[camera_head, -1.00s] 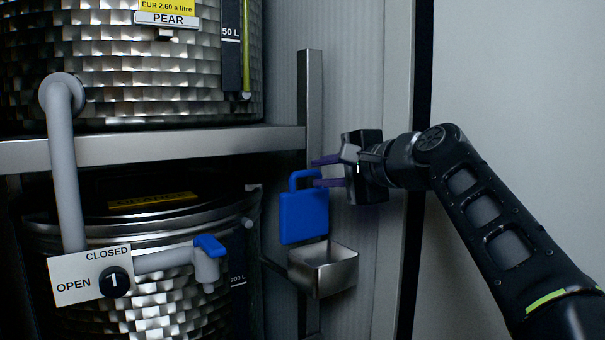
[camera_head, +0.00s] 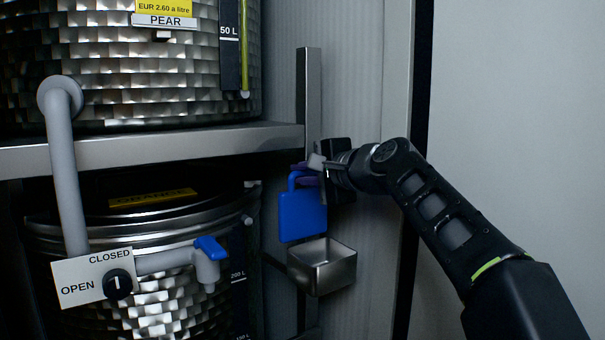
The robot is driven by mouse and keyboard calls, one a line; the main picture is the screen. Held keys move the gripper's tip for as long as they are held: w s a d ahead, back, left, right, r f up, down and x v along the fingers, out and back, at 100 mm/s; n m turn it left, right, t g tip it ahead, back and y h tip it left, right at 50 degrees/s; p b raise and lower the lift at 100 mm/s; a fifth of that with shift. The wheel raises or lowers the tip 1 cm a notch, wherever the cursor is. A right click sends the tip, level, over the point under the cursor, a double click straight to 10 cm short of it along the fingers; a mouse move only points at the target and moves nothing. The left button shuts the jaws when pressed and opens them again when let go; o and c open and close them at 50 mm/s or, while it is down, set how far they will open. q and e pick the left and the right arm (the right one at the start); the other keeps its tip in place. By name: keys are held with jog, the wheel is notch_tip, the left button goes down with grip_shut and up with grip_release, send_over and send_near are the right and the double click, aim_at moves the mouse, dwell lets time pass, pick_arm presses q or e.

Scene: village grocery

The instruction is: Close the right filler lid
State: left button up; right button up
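The blue filler lid (camera_head: 303,217) stands upright above a small open metal filler box (camera_head: 322,268) on the metal post. The lid has a blue loop handle (camera_head: 293,180) at its top. My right gripper (camera_head: 304,172) is at the loop, its purple fingers pointing left at the handle's upper right. The fingers overlap the loop in the picture; I cannot tell whether they touch it or how far apart they are. My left gripper is not in view.
A grey pipe, a blue-handled tap (camera_head: 210,248) and an open/closed sign (camera_head: 80,277) are at the left. The right wall is bare.

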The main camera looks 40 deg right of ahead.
grip_shut()
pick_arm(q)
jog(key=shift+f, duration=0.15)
pick_arm(e)
jog(key=shift+f, duration=0.1)
dwell(0.9)
